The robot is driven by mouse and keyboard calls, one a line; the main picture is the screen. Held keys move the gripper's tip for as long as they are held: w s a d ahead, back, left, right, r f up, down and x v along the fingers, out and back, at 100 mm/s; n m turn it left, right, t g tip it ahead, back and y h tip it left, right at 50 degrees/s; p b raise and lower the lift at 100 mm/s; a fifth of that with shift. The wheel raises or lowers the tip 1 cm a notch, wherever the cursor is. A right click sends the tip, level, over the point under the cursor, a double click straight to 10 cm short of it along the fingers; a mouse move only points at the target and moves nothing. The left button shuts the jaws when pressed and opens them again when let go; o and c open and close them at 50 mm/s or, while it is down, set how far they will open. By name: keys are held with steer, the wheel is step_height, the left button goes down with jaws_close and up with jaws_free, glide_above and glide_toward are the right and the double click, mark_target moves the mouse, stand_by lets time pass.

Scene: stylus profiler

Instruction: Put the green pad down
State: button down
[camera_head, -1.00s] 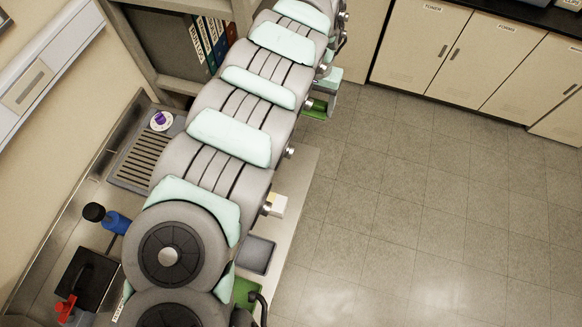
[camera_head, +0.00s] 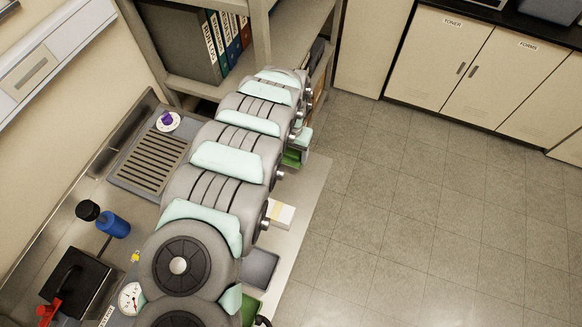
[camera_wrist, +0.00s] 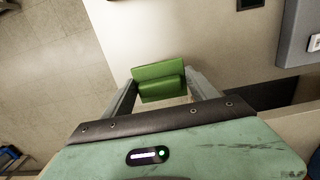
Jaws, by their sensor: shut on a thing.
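The green pad (camera_wrist: 160,72) is between the two fingers of my gripper (camera_wrist: 163,92) in the wrist view, with a pale counter surface beyond it. My gripper is shut on it. In the head view, a small part of the green pad (camera_head: 292,157) shows below the end of my arm, over the far end of the counter (camera_head: 308,190). My arm hides most of the pad and the fingers there. I cannot tell whether the pad touches the counter.
A white and yellow block (camera_head: 282,216), a grey tray (camera_head: 259,268) and another green item (camera_head: 251,304) lie along the counter's right side. A drain grille (camera_head: 150,165), blue bottle (camera_head: 115,224) and black box (camera_head: 75,280) are left of my arm. A shelf with binders (camera_head: 222,45) stands behind.

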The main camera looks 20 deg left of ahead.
mark_target(291, 172)
step_height(291, 172, down, 8)
steer(key=shift+d+r, duration=0.15)
steer(key=shift+f, duration=0.45)
